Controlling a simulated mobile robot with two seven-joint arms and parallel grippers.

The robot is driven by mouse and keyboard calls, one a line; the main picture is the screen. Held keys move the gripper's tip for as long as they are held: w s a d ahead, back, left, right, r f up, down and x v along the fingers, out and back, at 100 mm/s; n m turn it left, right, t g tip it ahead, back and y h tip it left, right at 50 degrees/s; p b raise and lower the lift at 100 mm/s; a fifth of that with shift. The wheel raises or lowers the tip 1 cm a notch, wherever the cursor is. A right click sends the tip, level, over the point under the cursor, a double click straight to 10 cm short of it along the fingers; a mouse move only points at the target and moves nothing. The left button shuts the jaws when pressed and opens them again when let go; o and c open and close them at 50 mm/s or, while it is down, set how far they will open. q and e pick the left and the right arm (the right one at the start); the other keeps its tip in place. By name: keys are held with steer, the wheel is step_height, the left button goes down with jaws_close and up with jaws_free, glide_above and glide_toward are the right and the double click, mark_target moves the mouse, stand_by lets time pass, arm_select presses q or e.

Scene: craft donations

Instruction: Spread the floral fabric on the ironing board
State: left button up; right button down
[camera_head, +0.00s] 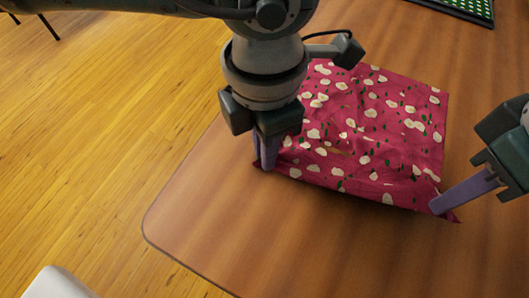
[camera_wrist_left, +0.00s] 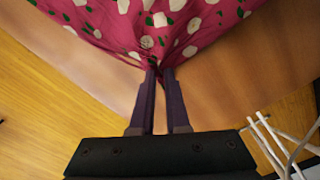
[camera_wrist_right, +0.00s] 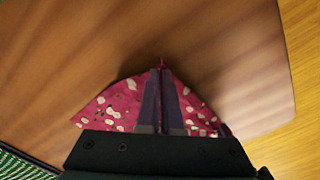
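The floral fabric (camera_head: 375,130) is magenta with cream flowers and green leaves. It lies on the brown wooden table (camera_head: 300,245), fairly flat with some wrinkles. My left gripper (camera_head: 266,165) is at its near left corner; in the left wrist view the fingers (camera_wrist_left: 160,75) are close together with the fabric (camera_wrist_left: 150,25) gathered at their tips. My right gripper (camera_head: 437,208) is at the near right corner; in the right wrist view its fingers (camera_wrist_right: 161,75) are together with a bit of fabric (camera_wrist_right: 125,100) at the tips. My left arm hides the fabric's far left part. No ironing board is recognisable.
A green dotted item with a dark border (camera_head: 465,8) lies at the top right of the table. White bars (camera_wrist_left: 270,145) show at the lower right of the left wrist view. The table's near left area is clear, with its rounded edge above a yellow wooden floor (camera_head: 90,140).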

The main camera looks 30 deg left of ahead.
arm_select(q)
jaws_close()
stand_by(0.3)
step_height(320, 180, up, 5)
stand_by(0.5)
stand_by(0.3)
